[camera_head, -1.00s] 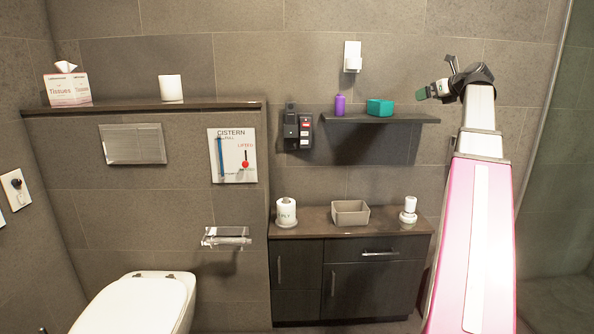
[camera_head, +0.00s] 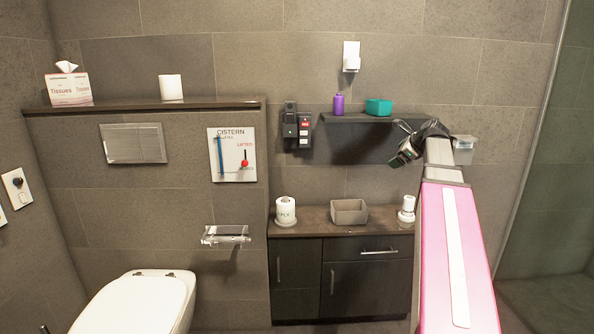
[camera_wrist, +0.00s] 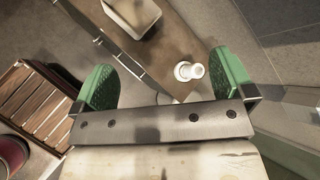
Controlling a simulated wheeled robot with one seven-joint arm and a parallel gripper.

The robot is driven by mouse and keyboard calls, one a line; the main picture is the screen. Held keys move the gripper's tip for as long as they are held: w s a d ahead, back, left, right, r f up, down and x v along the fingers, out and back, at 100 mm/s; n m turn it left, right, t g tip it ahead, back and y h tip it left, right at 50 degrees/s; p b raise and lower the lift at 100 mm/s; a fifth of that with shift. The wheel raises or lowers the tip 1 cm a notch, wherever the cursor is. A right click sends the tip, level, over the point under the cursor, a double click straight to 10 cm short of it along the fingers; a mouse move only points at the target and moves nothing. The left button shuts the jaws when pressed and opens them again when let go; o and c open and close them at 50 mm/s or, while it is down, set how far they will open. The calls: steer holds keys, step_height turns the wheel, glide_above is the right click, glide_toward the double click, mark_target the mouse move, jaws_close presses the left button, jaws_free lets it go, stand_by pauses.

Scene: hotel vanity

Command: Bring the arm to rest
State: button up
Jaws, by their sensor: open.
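My gripper (camera_wrist: 165,85) is open and empty in the wrist view, with its two green fingers wide apart. Beyond it, well below, lie the vanity top and a white bottle-like item (camera_wrist: 188,71). In the head view my gripper (camera_head: 397,155) is at the right, just below the right end of the wall shelf and above the vanity. It touches nothing that I can see. My pink arm rises from the bottom right and hides part of the wall and the vanity's right side.
The wall shelf (camera_head: 345,118) holds a purple bottle (camera_head: 339,103) and a teal box (camera_head: 378,107). The vanity top (camera_head: 318,222) carries a toilet roll (camera_head: 285,211), a beige bin (camera_head: 349,212) and the white item. A slatted wooden thing (camera_wrist: 32,103) shows in the wrist view.

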steer(key=s+a+f+n+g+h, duration=0.15)
steer(key=s+a+f+n, duration=0.35)
steer(key=f, duration=0.6)
steer(key=s+a+f+n+g, duration=0.3)
steer(key=s+a+f+n, duration=0.15)
steer(key=f, duration=0.55)
steer(key=s+a+f+n+g+h, duration=0.15)
steer(key=s+a+f+n, duration=0.4)
steer(key=f, duration=0.55)
steer(key=s+a+f+n+g+h, duration=0.1)
steer(key=s+a+f+n, duration=0.3)
steer(key=s+f+n, duration=0.4)
steer(key=shift+s+a+f+g, duration=0.15)
steer(key=shift+s+f+g, duration=0.45)
steer(key=shift+f+g, duration=0.15)
